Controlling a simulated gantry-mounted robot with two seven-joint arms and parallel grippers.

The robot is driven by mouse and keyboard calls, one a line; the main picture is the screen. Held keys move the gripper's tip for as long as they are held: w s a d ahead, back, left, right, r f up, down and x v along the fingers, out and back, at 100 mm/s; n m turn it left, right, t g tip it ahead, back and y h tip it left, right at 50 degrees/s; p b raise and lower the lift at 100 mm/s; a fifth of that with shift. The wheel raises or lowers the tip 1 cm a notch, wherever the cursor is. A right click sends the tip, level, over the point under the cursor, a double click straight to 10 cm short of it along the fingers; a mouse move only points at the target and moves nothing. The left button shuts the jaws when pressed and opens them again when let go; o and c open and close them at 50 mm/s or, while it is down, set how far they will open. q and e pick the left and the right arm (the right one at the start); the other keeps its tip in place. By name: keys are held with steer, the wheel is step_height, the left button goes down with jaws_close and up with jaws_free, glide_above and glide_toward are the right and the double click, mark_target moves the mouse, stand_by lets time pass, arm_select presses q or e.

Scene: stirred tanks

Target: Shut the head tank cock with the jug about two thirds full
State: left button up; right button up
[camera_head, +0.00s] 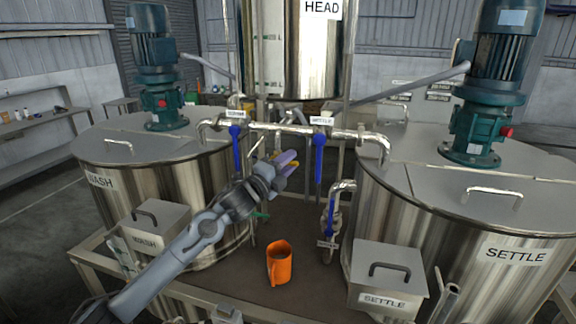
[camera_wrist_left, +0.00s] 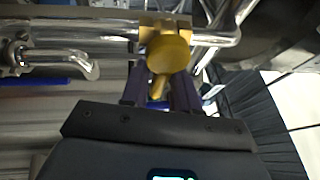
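An orange jug (camera_head: 281,268) stands upright on the brown deck in the head view. I cannot tell its level. The steel head tank (camera_head: 311,65) is above, at the back. My left gripper (camera_head: 288,160) reaches up to the pipework below the tank, with purple fingers around something yellow. In the left wrist view, a brass cock (camera_wrist_left: 167,55) with a round body and a short lever is just ahead. The left gripper's dark fingers (camera_wrist_left: 160,92) are on either side of the lever, apart. I cannot tell whether either finger touches it. My right gripper is out of view.
The wash tank (camera_head: 175,190) is on the left and the settle tank (camera_head: 450,225) on the right. Blue-handled valves (camera_head: 319,155) hang from the crosspipe. Lidded boxes labelled WASH (camera_head: 155,225) and SETTLE (camera_head: 388,280) flank the jug. Some deck around the jug is clear.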

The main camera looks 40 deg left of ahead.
arm_select(q)
steer(key=shift+o, duration=0.8)
steer(key=shift+f, duration=0.1)
steer(key=shift+s+f, duration=0.1)
steer(key=shift+s, duration=0.25)
steer(key=s+f+b, duration=0.1)
steer(key=s+b, duration=0.3)
steer(key=s, duration=0.6)
steer(key=shift+f, duration=0.35)
